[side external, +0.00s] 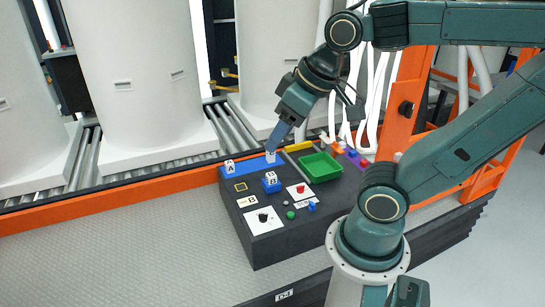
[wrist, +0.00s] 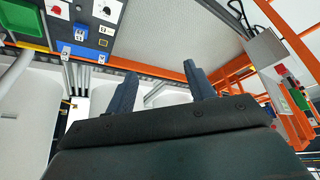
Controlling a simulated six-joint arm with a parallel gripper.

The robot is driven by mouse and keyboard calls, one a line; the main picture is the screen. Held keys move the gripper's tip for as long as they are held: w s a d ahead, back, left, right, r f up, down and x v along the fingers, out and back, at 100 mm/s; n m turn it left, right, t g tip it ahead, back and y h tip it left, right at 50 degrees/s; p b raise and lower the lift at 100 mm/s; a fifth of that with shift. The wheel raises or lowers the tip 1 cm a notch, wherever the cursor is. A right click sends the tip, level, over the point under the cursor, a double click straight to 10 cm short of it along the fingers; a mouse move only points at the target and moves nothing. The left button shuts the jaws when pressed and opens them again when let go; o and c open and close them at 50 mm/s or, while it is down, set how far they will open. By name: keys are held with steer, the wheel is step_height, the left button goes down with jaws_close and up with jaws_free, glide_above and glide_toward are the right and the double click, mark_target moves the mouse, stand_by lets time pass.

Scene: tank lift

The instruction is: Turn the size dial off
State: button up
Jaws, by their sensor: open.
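A dark control box (side external: 262,247) stands on the grey bench. On its front corner is a white plate with a black dial (side external: 263,216). Further right is a white plate with a red dial (side external: 300,189); a red knob (wrist: 57,10) also shows at the top of the wrist view. I cannot read which one is the size dial, nor its setting. My gripper (side external: 277,140) is over the back of the box, near a white lettered block (side external: 270,156), and apart from both dials. In the wrist view its fingers (wrist: 162,86) are spread with nothing between them.
A green tray (side external: 320,180) sits on the box's right side. White tanks (side external: 130,70) stand behind on rollers.

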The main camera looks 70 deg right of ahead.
steer(key=w+d+f+m+g, duration=0.25)
steer(key=w+d+f, duration=0.2)
steer(key=w, duration=0.45)
steer(key=m+g, duration=0.3)
steer(key=m, duration=0.5)
glide_above(263, 214)
step_height(263, 214, down, 29)
steer(key=shift+f, duration=0.2)
steer(key=shift+f, duration=0.2)
steer(key=shift+f, duration=6.7)
